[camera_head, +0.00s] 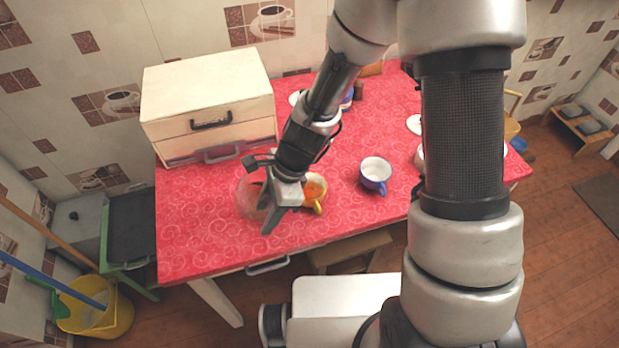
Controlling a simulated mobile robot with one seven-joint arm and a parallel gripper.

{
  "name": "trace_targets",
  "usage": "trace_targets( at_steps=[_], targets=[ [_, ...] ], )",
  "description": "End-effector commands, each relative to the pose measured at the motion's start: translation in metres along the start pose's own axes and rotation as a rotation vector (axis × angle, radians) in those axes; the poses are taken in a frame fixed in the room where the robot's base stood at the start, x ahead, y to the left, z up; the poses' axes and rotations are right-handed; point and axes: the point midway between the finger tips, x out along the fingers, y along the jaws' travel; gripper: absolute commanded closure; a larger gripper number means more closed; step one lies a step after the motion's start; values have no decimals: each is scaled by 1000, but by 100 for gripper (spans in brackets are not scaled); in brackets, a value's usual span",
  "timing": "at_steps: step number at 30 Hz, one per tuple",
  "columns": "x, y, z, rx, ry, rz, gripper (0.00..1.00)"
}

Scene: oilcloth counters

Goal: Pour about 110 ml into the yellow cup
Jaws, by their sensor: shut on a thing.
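The yellow cup (317,203) stands on the red counter just right of my gripper. Orange-red contents show inside it, and my gripper hides its left part. My gripper (268,222) points down and is shut on a clear, see-through vessel (246,198) at its left. The vessel's outline is faint, with something dark reddish inside. I cannot tell its exact tilt or whether liquid is flowing from it.
A blue cup (375,176), white inside, stands right of the yellow cup. A cream drawer box (207,95) fills the back left. White dishes (414,124) stand at the right, partly behind my arm. The red counter's (200,245) front left is clear.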

Motion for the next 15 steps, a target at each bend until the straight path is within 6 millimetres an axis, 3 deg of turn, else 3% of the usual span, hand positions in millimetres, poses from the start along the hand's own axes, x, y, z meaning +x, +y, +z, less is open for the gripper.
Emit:
trace_targets(
  at_steps=[15],
  targets=[
    [4, 0, 14, -3, 212, 2, 100]
  ],
)
